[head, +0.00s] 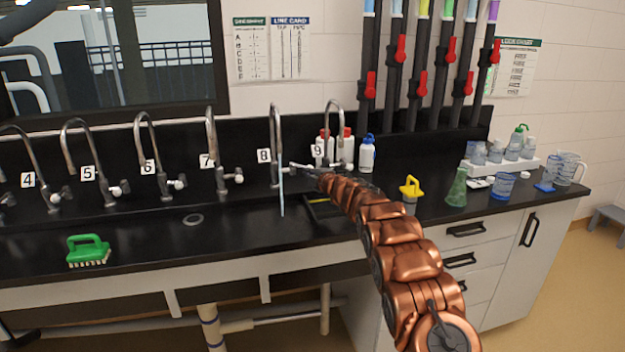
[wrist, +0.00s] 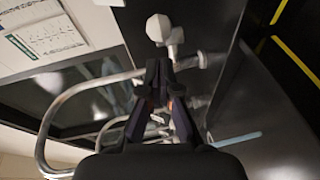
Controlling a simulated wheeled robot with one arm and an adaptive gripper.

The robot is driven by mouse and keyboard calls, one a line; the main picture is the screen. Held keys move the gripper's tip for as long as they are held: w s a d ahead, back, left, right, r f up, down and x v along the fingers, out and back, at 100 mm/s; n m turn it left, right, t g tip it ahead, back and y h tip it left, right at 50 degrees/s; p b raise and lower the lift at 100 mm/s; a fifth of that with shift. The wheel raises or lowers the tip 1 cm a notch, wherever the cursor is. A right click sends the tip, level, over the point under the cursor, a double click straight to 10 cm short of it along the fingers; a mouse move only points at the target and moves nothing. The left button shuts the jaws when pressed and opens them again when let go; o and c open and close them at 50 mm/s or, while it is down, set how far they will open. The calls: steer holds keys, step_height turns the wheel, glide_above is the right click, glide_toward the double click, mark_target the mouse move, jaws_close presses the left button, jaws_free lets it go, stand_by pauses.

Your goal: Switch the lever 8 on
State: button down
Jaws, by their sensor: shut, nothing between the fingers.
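Tap 8 (head: 275,118), a tall curved metal tap, stands behind the sink next to its "8" label (head: 264,156). A thin pale blue stream (head: 282,197) hangs below its spout. A bluish streak also shows in the wrist view (wrist: 237,140). My gripper (head: 298,167) is at the base of tap 8, reaching in from the right, and hides much of its lever. In the wrist view my gripper (wrist: 158,68) is shut and empty. A pale lever knob (wrist: 158,28) lies just beyond the fingertips; I cannot tell whether they touch it.
Tap 7 (head: 211,135) stands left of tap 8, and tap 9 (head: 328,115) stands behind my arm. White bottles (head: 367,155) are close on the right. A green brush (head: 88,248) lies at the front left. A green flask (head: 457,187) stands on the right counter.

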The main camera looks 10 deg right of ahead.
steer(key=a+b+v, duration=0.1)
steer(key=b+v, duration=0.4)
steer(key=v, duration=0.6)
steer(key=shift+s+a+b, duration=0.35)
steer(key=shift+b, duration=0.05)
stand_by(0.5)
